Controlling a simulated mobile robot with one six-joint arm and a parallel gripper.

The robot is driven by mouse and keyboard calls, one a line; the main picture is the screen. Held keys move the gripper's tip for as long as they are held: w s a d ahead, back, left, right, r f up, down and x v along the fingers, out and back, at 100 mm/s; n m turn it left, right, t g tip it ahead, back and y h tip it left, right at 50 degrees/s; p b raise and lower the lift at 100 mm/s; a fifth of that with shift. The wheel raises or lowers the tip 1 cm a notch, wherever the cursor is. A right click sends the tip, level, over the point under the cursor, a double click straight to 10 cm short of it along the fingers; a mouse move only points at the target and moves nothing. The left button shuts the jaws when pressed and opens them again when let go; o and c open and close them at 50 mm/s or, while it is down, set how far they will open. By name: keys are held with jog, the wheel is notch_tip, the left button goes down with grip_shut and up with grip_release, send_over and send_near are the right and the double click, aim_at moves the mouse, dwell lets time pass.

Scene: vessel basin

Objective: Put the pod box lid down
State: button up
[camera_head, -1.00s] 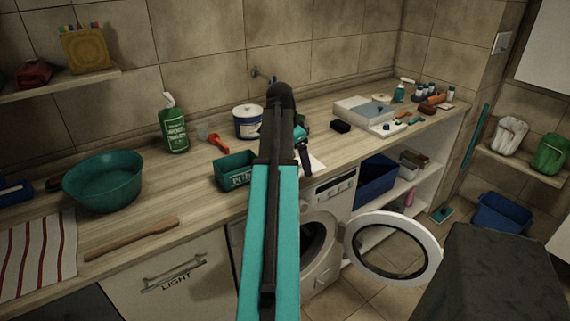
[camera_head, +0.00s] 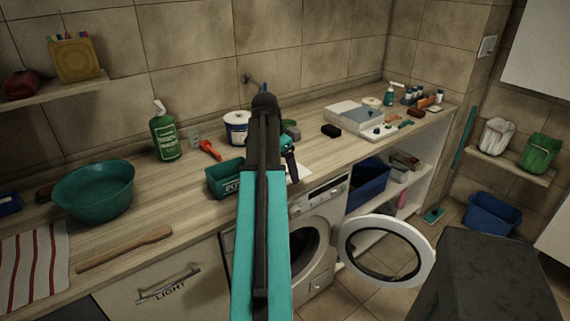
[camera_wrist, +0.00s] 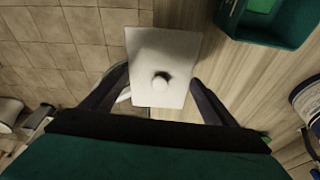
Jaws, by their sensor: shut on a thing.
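The pod box lid is a flat white plate with a round knob; it fills the upper middle of the wrist view (camera_wrist: 178,48). In the head view a small white part of the lid (camera_head: 304,171) shows beyond my arm. My gripper (camera_wrist: 160,80) is shut on the lid, with one dark finger at each side. In the head view my gripper (camera_head: 289,158) is partly hidden by my arm. The green pod box (camera_head: 225,180) stands on the counter just left of my gripper. Its open top (camera_wrist: 262,22) shows at the upper right of the wrist view, apart from the lid.
The wooden counter (camera_head: 190,190) has its front edge close by the lid. The washing machine (camera_head: 318,265) below has its round door (camera_head: 388,250) open. A white tub (camera_head: 236,128), red scoop (camera_head: 209,149) and green bottle (camera_head: 165,137) stand behind the pod box.

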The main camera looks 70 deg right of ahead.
jog(key=shift+w+d+f+p, duration=0.25)
jog(key=shift+w+d+p, duration=0.6)
jog(key=shift+d, duration=1.5)
jog(key=shift+w+d+f+p, duration=0.2)
jog(key=shift+w+d+p, duration=0.55)
jog(key=shift+d, duration=1.6)
jog(key=shift+w+d+f+p, duration=0.35)
jog(key=shift+w+d, duration=0.85)
jog(key=shift+d, duration=1.15)
jog(key=shift+c, duration=0.2)
jog(key=shift+d+r, duration=0.1)
jog(key=shift+r, duration=0.05)
jog(key=shift+w+d, duration=0.1)
jog(key=shift+d, duration=0.1)
jog(key=shift+d+f+p, duration=0.1)
jog(key=shift+f+p, duration=0.1)
jog(key=shift+p, duration=0.2)
jog(key=shift+f+p, duration=0.65)
jog(key=shift+f, duration=1)
jog(key=shift+f, duration=0.15)
jog(key=o, duration=1.1)
jog(key=shift+c, duration=0.2)
